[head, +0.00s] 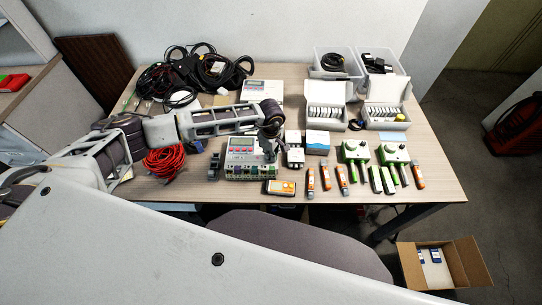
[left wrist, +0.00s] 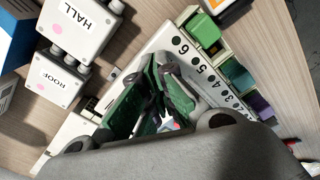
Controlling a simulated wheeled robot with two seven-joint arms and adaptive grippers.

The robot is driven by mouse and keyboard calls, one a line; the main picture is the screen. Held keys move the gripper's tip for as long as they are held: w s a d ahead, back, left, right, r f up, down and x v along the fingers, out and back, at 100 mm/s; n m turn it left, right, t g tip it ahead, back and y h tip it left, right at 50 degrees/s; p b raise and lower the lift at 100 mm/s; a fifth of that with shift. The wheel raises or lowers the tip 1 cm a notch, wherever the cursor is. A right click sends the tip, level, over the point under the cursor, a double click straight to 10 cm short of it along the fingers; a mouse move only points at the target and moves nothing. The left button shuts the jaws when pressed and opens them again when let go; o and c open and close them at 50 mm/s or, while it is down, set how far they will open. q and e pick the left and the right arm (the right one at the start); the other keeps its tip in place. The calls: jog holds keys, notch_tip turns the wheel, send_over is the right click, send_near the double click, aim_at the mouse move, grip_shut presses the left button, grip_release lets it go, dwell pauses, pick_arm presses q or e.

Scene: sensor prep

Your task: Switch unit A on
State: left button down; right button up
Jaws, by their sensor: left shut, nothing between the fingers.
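A white unit (head: 240,160) with a red-marked front, a small display and a row of coloured terminals stands near the table's front edge. No letter on it can be read. Its numbered terminal strip (left wrist: 200,72) shows in the left wrist view, and my gripper hides much of its face. My left gripper (head: 270,155) is shut and empty, pointing down over the unit's right part. In the left wrist view the fingers (left wrist: 166,118) lie over the unit; I cannot tell whether they touch it. No switch shows clearly. My right gripper is out of view.
Small white boxes labelled HALL (left wrist: 82,24) and ROOF (left wrist: 60,78) stand close beside the unit. Red cable (head: 166,161) lies at left, and another white unit (head: 262,88) stands behind.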

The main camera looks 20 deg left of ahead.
pick_arm(q)
jog(key=shift+f, duration=0.2)
jog(key=shift+s+r, duration=0.1)
jog(key=shift+r+p, duration=1.6)
jog(key=shift+r, duration=1.85)
jog(key=shift+f, duration=0.1)
